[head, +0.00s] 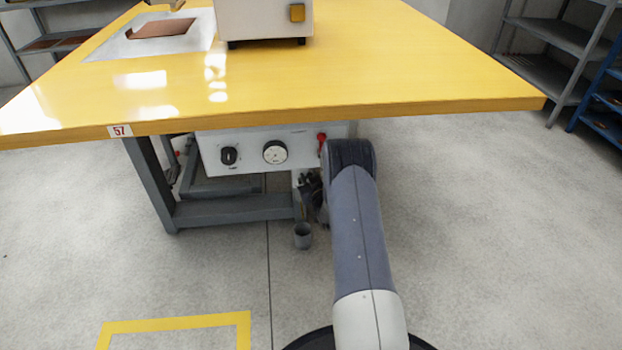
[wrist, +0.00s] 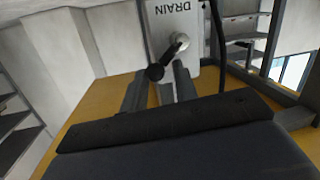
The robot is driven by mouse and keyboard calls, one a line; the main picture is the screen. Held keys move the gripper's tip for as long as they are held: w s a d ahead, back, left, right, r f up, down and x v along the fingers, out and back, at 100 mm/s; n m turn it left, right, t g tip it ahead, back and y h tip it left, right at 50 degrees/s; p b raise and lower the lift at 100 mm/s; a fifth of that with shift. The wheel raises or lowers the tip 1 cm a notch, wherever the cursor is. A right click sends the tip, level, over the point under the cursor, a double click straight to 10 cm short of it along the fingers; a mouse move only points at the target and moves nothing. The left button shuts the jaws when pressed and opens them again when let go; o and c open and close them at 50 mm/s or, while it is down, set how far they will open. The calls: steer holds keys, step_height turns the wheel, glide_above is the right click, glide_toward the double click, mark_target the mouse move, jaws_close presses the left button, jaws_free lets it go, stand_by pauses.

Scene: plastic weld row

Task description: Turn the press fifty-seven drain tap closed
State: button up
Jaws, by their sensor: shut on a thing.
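The wrist view, upside down, shows a pale plate marked DRAIN (wrist: 167,22). On it is the drain tap, with a silver pivot (wrist: 180,42) and a short lever ending in a black grip (wrist: 155,72). The lever slants from the pivot to the grip. My gripper (wrist: 160,80) is shut on the black grip, its grey fingers on either side of it. In the head view my gripper (head: 311,188) is under the table's front edge, and the tap cannot be made out behind it and my arm.
The yellow table (head: 350,80) bears a 57 label (head: 119,131) and overhangs my arm. A white panel (head: 210,155) with a black knob (head: 229,156), a gauge (head: 275,152) and a red control (head: 321,137) hangs beneath. A grey cup (head: 303,238) stands below. Floor at right is clear.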

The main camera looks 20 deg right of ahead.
steer(key=shift+s+a+f, duration=0.15)
steer(key=shift+a+f, duration=0.1)
steer(key=shift+f, duration=0.2)
steer(key=o, duration=1)
steer(key=shift+r, duration=0.1)
steer(key=shift+d+r, duration=0.1)
steer(key=s+a+r+p, duration=0.1)
steer(key=s+p, duration=0.3)
steer(key=s, duration=0.6)
steer(key=shift+s+r, duration=0.25)
steer(key=shift+a, duration=0.1)
